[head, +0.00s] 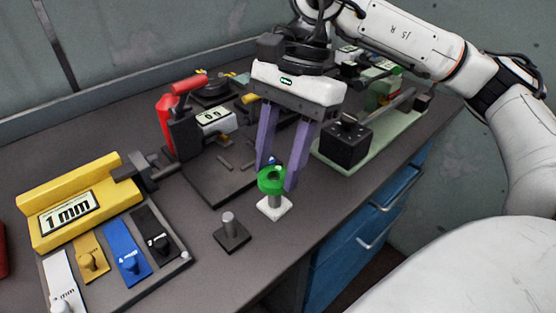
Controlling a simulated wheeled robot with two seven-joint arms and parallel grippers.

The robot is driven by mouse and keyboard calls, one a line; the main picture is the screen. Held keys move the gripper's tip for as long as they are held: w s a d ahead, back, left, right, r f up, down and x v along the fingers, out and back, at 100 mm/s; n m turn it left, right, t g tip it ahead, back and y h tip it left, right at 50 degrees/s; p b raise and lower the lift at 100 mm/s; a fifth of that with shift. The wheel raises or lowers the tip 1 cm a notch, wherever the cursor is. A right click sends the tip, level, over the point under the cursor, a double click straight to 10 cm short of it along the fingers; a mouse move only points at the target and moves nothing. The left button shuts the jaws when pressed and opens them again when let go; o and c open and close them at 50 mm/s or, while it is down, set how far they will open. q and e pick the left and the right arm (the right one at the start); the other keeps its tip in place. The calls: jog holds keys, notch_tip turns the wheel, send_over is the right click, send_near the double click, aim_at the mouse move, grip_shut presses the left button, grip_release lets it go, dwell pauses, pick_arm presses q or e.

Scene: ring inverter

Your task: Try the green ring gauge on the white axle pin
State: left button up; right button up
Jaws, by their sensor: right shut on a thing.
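The green ring gauge (271,180) is between the purple fingertips of my right gripper (276,178), which is shut on it. The ring is directly above the white axle pin, which stands upright on a white square base (274,207). The ring appears around or just over the pin's top; I cannot tell how far down it sits. My left gripper is not in view.
A yellow "1 mm" block (75,200) and a tray of coloured gauge pieces (180,262) are at the left. A black box (346,140) stands on a pale green plate at the right. The bench's front edge is close to the white base.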

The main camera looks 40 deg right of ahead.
jog(key=shift+f+b, duration=0.3)
jog(key=shift+f, duration=0.05)
dwell(0.3)
jog(key=shift+r, duration=0.1)
dwell(0.8)
jog(key=shift+r+p, duration=0.35)
jog(key=shift+p, duration=0.05)
jog(key=shift+r+p, duration=1.15)
jog(key=shift+r, duration=0.6)
jog(key=shift+r+p, duration=0.35)
jog(key=shift+r, duration=0.15)
